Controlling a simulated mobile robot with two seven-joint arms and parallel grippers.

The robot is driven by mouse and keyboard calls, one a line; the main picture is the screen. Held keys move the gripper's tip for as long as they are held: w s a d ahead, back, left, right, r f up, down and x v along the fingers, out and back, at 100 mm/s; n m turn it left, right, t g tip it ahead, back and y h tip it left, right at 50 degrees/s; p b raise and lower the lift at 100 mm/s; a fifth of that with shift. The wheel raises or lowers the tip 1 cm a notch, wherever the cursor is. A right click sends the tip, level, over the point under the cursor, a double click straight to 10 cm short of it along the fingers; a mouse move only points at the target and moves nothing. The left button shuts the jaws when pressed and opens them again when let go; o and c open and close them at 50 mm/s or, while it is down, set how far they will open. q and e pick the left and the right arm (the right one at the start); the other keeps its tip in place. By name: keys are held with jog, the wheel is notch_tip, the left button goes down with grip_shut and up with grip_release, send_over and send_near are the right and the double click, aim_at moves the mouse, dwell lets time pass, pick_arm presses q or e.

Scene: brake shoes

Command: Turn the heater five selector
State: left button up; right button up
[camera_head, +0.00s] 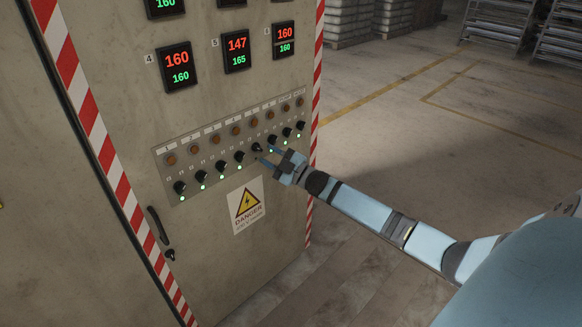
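The control panel (160,152) on the cabinet has a row of black selector knobs, each under a round brown lamp. The fifth knob from the left (257,147), taken as the heater five selector, is just left of my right gripper's tips. My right gripper (265,153) comes in from the right with two blue fingers spread apart and nothing seen between them. Whether a finger touches the knob I cannot tell. The small light below this knob is hidden by the gripper; several other knobs show green lights. Display five (237,51) reads 147 in red over 165 in green. My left gripper is out of view.
Displays four (177,66) and six (284,41) read 160 over 160. Neighbouring knobs stand close on both sides. A yellow danger sign (247,205) is below the panel, and a black door handle (158,226) at lower left. Open floor lies right of the cabinet.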

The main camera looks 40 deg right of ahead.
jog(key=v, duration=1)
jog(key=shift+s+p, duration=0.3)
jog(key=shift+p, duration=0.05)
jog(key=shift+f, duration=0.1)
